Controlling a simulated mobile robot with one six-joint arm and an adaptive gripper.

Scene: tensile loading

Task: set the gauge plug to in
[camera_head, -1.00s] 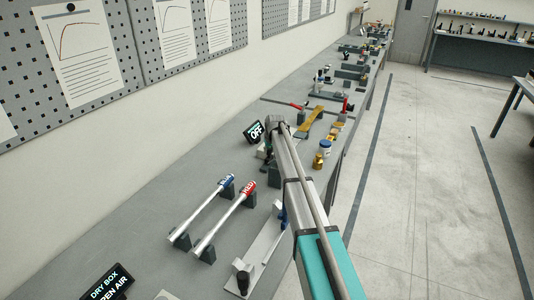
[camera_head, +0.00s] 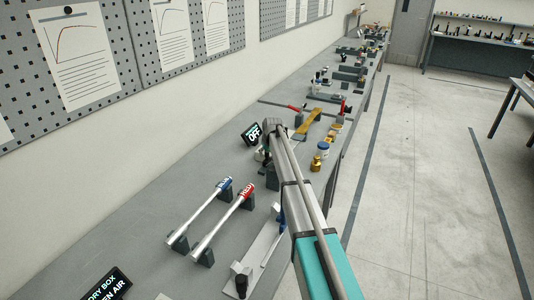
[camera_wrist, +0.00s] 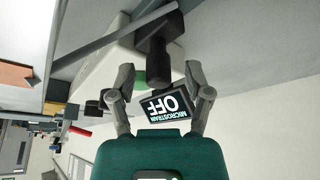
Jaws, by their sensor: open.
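A black stepped piece, which looks like the gauge plug (camera_wrist: 155,38), hangs in the upper middle of the wrist view, in front of a pale box. I cannot tell whether it is in or out. My gripper (camera_wrist: 159,72) is open, with one finger on each side of the black piece's end and visible gaps to it. A small black display (camera_wrist: 170,104) reading MICROSTRAIN OFF shows between the fingers, upside down. The display's OFF face (camera_head: 252,133) is also in the head view, left of my arm's far end. My arm hides most of the plug area there.
A blue-marked bar (camera_head: 205,210) and a red-marked bar (camera_head: 226,222) lie on dark stands on the grey bench. A brass weight (camera_head: 316,163) and a blue-lidded jar (camera_head: 324,149) stand right of my arm. A dry box/open air sign (camera_head: 108,286) stands at front left.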

